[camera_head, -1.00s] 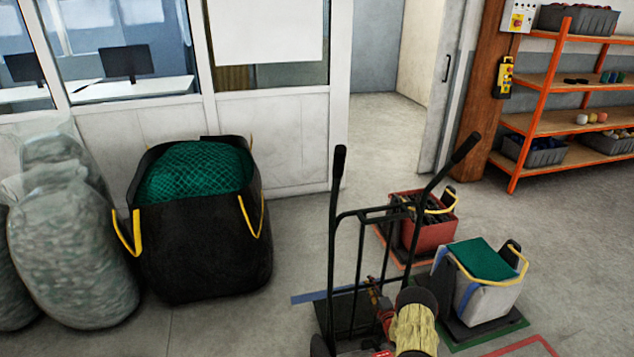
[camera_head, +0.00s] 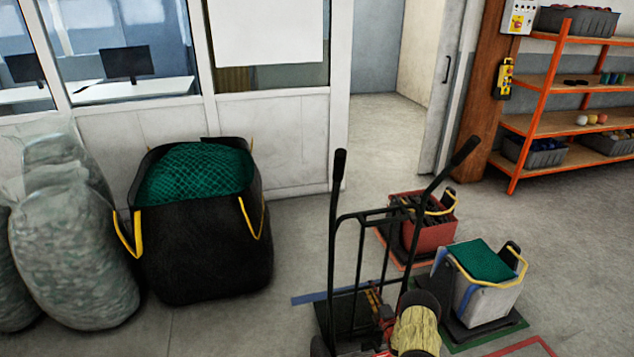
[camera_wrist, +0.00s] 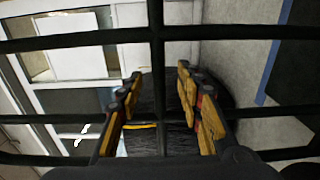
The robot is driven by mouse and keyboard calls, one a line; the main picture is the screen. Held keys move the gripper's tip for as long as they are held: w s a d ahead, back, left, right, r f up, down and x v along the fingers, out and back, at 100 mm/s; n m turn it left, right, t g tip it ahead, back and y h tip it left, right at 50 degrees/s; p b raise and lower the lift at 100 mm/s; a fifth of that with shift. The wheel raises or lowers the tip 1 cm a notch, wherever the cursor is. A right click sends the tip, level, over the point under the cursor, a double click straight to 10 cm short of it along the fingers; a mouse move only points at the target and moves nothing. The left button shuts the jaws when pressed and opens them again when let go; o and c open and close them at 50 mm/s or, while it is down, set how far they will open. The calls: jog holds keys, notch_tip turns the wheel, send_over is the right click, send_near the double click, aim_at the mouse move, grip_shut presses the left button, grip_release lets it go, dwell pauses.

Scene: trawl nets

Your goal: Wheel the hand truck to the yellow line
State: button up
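The black hand truck (camera_head: 362,217) stands upright at the lower middle of the head view, with two tall handles. My gripper (camera_head: 373,297) is low at its frame, partly hidden behind my own wrist. In the wrist view my gripper (camera_wrist: 158,72) has its two orange-and-black fingers apart. A vertical bar of the hand truck (camera_wrist: 157,50) runs between them in the picture, and cross bars pass on both sides. I cannot tell whether the fingers touch the bar. No yellow floor line shows in either view.
A black bag with green net (camera_head: 205,250) and clear sacks (camera_head: 75,260) stand left. A red crate (camera_head: 432,235) and white bin (camera_head: 485,300) stand close right of the truck. A blue line (camera_head: 308,299) and red line (camera_head: 525,344) mark the floor. Orange shelves (camera_head: 540,125) stand back right.

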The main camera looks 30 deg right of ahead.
jog(key=p+v, duration=0.3)
jog(key=v, duration=0.6)
jog(key=shift+s, duration=0.3)
